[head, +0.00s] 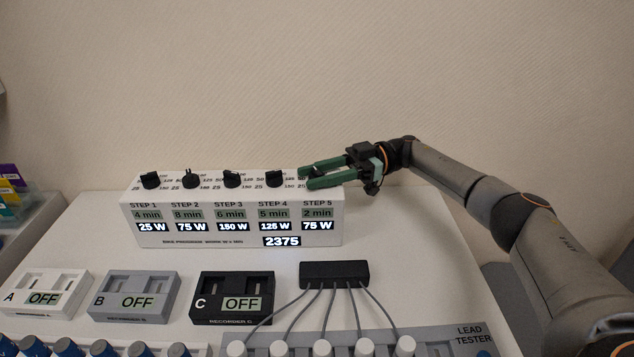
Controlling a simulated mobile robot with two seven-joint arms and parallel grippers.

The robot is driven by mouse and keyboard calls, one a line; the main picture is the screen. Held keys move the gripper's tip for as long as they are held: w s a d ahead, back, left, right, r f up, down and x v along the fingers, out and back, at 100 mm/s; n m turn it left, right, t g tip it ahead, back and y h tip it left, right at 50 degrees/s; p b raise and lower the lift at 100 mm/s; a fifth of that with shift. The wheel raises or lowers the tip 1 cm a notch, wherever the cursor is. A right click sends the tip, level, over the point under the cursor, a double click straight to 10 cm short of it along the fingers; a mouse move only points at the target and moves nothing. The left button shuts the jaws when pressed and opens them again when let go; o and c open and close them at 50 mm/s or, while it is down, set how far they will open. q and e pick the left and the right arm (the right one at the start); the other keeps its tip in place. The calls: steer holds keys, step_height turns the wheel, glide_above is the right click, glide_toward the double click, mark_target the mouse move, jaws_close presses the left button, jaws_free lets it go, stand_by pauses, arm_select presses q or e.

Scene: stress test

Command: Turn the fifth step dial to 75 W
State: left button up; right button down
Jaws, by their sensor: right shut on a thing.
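The white step box (150,210) stands at the back of the white table, with black dials along its top. The fifth step display (317,226) reads 75 W, under a 2 min label. Steps 1 to 4 read 25 W, 75 W, 150 W and 125 W. A larger display (282,241) reads 2375. My right gripper (306,177), with green fingers, reaches in from the right over the box's right end. It is shut on the fifth dial, which its fingers mostly hide. The step 4 dial (274,179) stands just left of the fingers. My left gripper is not in view.
Three recorders stand in front of the box: white A (45,294), grey B (135,297) and black C (235,298), each showing OFF. A black cable block (334,274) has grey leads running to the lead tester (455,341). The table right of the box is clear.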

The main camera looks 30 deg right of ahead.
mark_target(324, 174)
stand_by(0.3)
steer(key=shift+c, duration=2.3)
jaws_free()
steer(key=d+b, duration=0.2)
steer(key=d, duration=0.3)
steer(key=shift+s+d+f, duration=0.1)
steer(key=shift+d, duration=0.2)
steer(key=shift+s+d+b, duration=0.15)
steer(key=shift+d+b, duration=0.25)
steer(key=shift+d, duration=0.5)
